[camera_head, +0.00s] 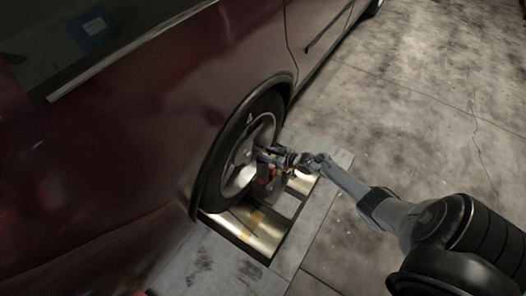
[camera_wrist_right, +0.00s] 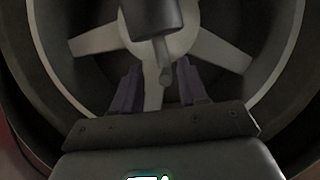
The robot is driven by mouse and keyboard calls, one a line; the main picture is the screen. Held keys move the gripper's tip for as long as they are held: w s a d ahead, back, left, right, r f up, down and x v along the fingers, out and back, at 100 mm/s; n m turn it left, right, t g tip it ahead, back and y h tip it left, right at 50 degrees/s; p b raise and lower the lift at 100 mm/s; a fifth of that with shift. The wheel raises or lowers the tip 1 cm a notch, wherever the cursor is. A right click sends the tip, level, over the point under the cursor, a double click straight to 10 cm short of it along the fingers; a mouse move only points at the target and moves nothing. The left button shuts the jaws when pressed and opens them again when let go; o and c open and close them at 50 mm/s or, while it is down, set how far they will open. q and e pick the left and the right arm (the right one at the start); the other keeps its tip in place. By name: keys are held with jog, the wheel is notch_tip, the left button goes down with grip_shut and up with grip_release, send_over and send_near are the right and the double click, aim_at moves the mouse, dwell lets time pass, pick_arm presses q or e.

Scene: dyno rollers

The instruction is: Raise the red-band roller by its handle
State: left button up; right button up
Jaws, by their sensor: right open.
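My right gripper (camera_head: 266,163) reaches in from the right to the front of the car's wheel (camera_head: 247,150). Small red-orange patches show beside it, but I cannot tell whether they belong to the red-band roller. In the right wrist view my right gripper (camera_wrist_right: 159,76) is open, its two dark fingers apart. A dark cylinder with a thin grey rod (camera_wrist_right: 164,65) comes down from the top edge, and the rod's end appears between the fingers; I cannot tell whether it is the handle. A shiny metal roller (camera_head: 245,233) with a yellowish patch lies below the wheel. My left gripper is out of view.
A dark red car (camera_head: 140,110) fills the left side, its bodywork close to the wheel. The wheel stands over a framed floor pit (camera_head: 288,240). The concrete floor (camera_head: 430,90) to the upper right is clear.

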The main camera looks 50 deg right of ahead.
jog(key=p+v, duration=0.3)
jog(key=v, duration=0.4)
jog(key=shift+s+d, duration=0.1)
jog(key=shift+s, duration=0.05)
